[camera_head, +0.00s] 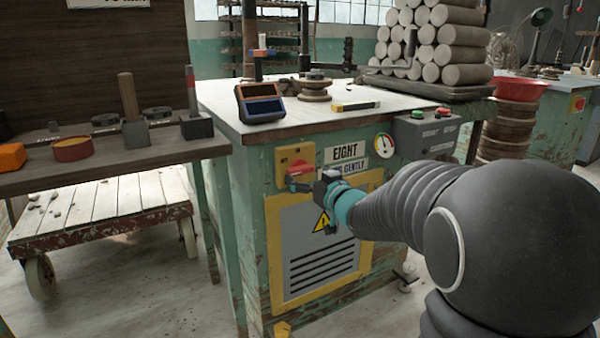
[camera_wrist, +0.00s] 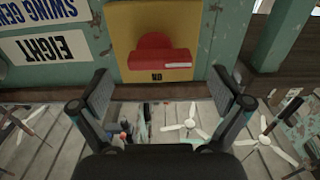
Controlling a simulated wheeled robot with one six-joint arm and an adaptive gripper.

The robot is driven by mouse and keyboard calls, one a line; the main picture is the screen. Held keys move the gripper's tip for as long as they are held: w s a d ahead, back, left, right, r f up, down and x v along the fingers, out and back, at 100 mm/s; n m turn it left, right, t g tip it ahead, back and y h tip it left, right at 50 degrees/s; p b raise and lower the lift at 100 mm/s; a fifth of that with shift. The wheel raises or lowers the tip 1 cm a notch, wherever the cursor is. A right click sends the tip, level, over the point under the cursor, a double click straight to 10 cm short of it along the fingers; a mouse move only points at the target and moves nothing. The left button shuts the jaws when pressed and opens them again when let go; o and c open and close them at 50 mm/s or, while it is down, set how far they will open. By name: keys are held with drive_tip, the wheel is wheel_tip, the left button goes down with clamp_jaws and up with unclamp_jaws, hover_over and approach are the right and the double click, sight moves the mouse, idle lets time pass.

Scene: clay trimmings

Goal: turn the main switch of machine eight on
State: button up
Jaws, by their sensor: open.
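The main switch is a red knob (camera_wrist: 158,55) on a yellow plate (camera_wrist: 124,22) on the front of machine eight. The wrist view is upside down. Its plate bears the letters ON below the knob in that view, and the knob's white mark lies towards the right, not at ON. In the head view the yellow plate (camera_head: 288,155) shows left of the EIGHT sign (camera_head: 345,152), with the knob partly behind my gripper (camera_head: 307,182). In the wrist view my gripper (camera_wrist: 163,82) is open and empty, its fingers apart on either side below the knob, with no clear contact.
The machine's yellow-framed vent panel (camera_head: 275,255) is below the switch. A grey button box (camera_head: 425,135) and a round gauge (camera_head: 384,146) are to the right. A wooden bench (camera_head: 100,170) and a low white cart (camera_head: 100,208) stand to the left.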

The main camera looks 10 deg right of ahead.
sight(303, 171)
drive_tip(key=shift+x, duration=1.9)
drive_tip(key=shift+c, duration=0.3)
drive_tip(key=c, duration=1.1)
